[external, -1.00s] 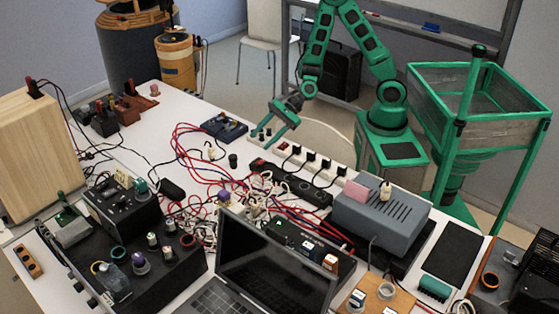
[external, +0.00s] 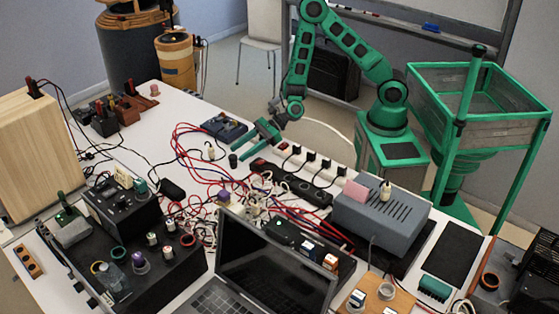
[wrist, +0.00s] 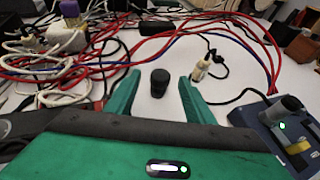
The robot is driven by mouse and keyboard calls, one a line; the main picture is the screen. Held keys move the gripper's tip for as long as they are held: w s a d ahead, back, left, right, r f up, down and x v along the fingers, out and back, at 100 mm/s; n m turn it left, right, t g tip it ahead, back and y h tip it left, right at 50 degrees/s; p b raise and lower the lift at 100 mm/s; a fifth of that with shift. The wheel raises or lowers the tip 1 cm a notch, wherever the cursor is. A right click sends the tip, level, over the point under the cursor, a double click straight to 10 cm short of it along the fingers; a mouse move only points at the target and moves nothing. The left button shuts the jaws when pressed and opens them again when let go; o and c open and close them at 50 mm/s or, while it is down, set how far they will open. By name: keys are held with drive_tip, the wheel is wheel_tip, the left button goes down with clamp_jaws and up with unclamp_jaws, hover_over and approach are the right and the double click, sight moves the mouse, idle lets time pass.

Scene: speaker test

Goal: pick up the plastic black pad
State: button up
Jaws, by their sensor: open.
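A small black cylindrical piece (external: 233,160) stands on the white table. In the wrist view the black piece (wrist: 159,83) shows in the gap between my fingers, with clear space on both sides. A flat black rectangular pad (external: 452,253) lies at the table's right end, far from my gripper. I cannot tell which of the two the task means. My green gripper (external: 246,151) is low over the table, beside the small piece. In the wrist view my gripper (wrist: 160,76) is open and empty.
Red, blue and white cables (wrist: 80,60) lie close to the fingers. A small cream connector (wrist: 202,66) is beside the right finger. A blue device (external: 223,127) sits behind my gripper, and a black power strip (external: 291,187) lies to its right.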

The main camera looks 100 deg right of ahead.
sight(234, 155)
drive_tip(key=x, duration=0.4)
drive_tip(key=shift+w+r, duration=0.1)
drive_tip(key=shift+c, duration=0.4)
drive_tip(key=c, duration=1.1)
drive_tip(key=shift+r, duration=0.1)
